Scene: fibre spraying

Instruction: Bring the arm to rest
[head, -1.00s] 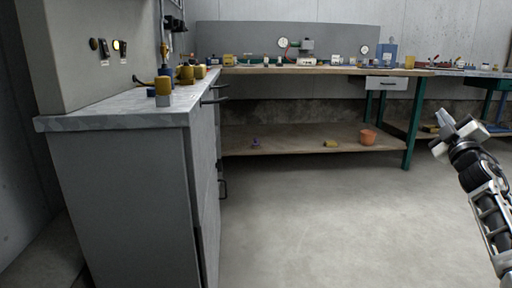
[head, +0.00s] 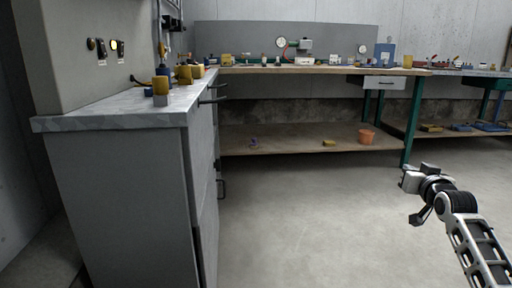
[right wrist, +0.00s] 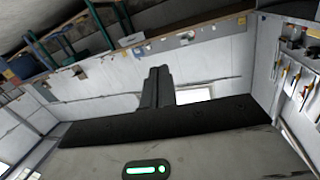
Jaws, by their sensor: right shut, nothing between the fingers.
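My right gripper (head: 418,178) is in the right part of the head view, over the bare concrete floor and apart from the furniture. In the right wrist view its two dark fingers (right wrist: 157,88) lie together, shut with nothing between them. My right arm reaches in from the lower right corner of the head view. My left gripper is not in view.
A grey cabinet (head: 120,190) with a pale top stands at the left, with yellow-topped items (head: 161,88) on it. A long workbench (head: 310,70) runs along the back, with an orange pot (head: 366,136) on its lower shelf. The middle floor (head: 300,220) is clear.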

